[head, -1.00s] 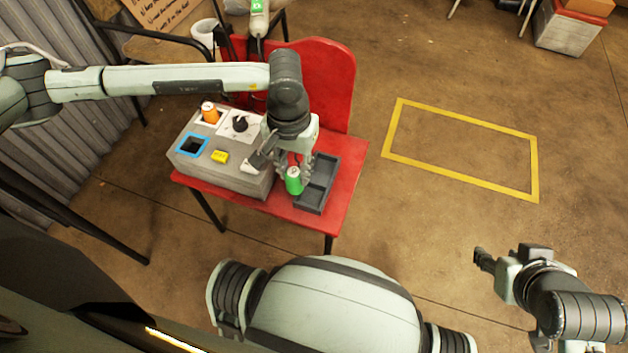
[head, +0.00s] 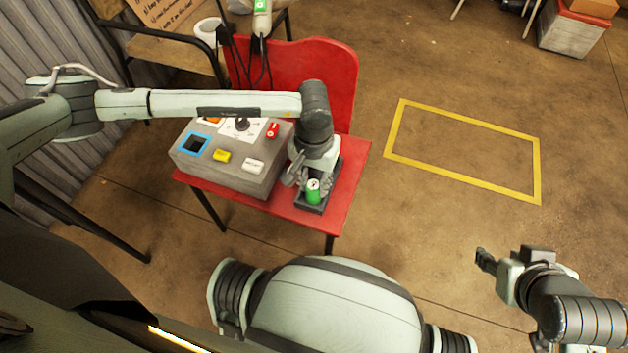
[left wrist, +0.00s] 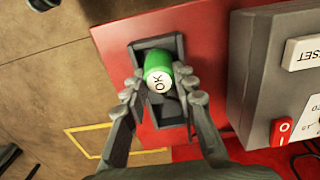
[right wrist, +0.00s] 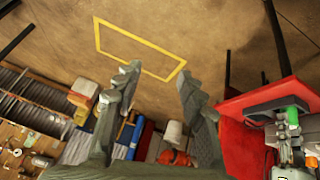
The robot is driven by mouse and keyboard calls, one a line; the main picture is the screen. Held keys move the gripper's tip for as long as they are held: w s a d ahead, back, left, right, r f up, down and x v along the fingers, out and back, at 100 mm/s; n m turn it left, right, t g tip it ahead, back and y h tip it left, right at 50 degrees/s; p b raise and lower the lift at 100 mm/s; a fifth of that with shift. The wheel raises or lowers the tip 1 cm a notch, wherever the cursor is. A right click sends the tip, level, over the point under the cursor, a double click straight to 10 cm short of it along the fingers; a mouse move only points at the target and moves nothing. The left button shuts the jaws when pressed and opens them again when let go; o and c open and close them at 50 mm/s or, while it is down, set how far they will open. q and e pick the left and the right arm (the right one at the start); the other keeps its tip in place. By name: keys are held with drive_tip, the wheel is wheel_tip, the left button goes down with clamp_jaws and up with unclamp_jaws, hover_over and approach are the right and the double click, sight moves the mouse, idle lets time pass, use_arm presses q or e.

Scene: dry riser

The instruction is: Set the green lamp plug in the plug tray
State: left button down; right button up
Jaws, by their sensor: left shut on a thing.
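The green lamp plug (head: 313,191) is a short green cylinder with a white top marked OK, seen best in the left wrist view (left wrist: 158,78). My left gripper (left wrist: 162,92) is shut on it, one finger at each side. The plug is over or inside the front part of the dark grey plug tray (left wrist: 152,45); I cannot tell whether it touches the floor of the tray. In the head view my left gripper (head: 307,182) covers much of the tray. My right gripper (right wrist: 158,82) is open and empty, far from the tray, at the lower right of the head view (head: 486,262).
A grey control box (head: 222,174) with a blue-rimmed square opening (head: 193,144), a yellow button (head: 221,156), a white button and a red switch (head: 272,130) stands left of the tray on the red chair (head: 338,205). Floor around the yellow outline (head: 470,180) is clear.

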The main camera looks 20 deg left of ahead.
drive_tip(key=shift+w+a, duration=0.1)
use_arm(q)
drive_tip(key=shift+f, duration=0.1)
drive_tip(key=c, duration=1.2)
unclamp_jaws()
use_arm(e)
drive_tip(key=shift+w+a+r+t, duration=0.4)
drive_tip(key=shift+w+a, duration=0.2)
drive_tip(key=shift+w, duration=0.1)
drive_tip(key=shift+d, duration=0.1)
